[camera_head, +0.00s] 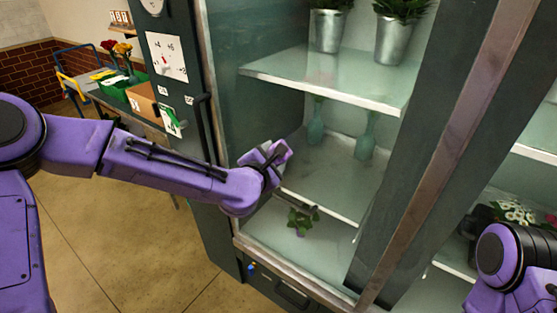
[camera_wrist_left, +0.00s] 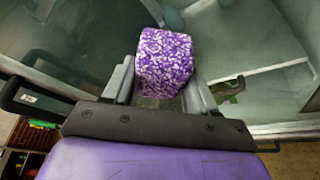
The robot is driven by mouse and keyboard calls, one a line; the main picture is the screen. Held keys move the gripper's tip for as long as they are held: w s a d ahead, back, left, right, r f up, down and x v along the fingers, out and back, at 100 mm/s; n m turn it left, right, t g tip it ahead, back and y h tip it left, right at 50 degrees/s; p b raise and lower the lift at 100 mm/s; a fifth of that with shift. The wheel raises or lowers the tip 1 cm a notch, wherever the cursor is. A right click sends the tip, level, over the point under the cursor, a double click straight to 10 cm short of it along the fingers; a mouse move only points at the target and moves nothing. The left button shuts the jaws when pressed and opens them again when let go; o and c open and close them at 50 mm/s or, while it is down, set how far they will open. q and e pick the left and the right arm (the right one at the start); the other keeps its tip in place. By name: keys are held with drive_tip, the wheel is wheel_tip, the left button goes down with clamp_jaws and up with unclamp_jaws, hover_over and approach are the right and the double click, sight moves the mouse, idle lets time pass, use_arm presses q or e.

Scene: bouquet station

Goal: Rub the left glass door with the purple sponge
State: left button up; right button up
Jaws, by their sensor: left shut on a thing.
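The purple sponge (camera_wrist_left: 165,62) is a speckled purple and white block, seen in the left wrist view between my left gripper's fingers. My left gripper (camera_wrist_left: 158,90) is shut on it. In the head view my left gripper (camera_head: 264,160) is in front of the left glass door (camera_head: 235,85), and the sponge (camera_head: 281,152) shows only partly at its tip. I cannot tell whether the sponge touches the glass. My right gripper is out of view; only part of my right arm shows at the lower right.
Behind the glass, shelves (camera_head: 330,80) hold metal pots (camera_head: 393,40) and greenish vases (camera_head: 365,137). A small plant (camera_head: 301,218) shows low in the cabinet. A black door handle (camera_head: 199,112) is at the cabinet's left. A cart (camera_head: 95,90) with flowers stands at the far left.

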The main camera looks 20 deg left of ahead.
use_arm(q)
drive_tip(key=shift+d, duration=0.15)
drive_tip(key=shift+s, duration=0.2)
drive_tip(key=shift+s+a, duration=0.35)
drive_tip(key=shift+s, duration=0.55)
drive_tip(key=shift+s+a, duration=0.35)
drive_tip(key=shift+s, duration=0.55)
drive_tip(key=shift+s+a, duration=0.35)
drive_tip(key=shift+s, duration=0.55)
drive_tip(key=s, duration=0.1)
drive_tip(key=s+a, duration=0.1)
drive_tip(key=s, duration=0.1)
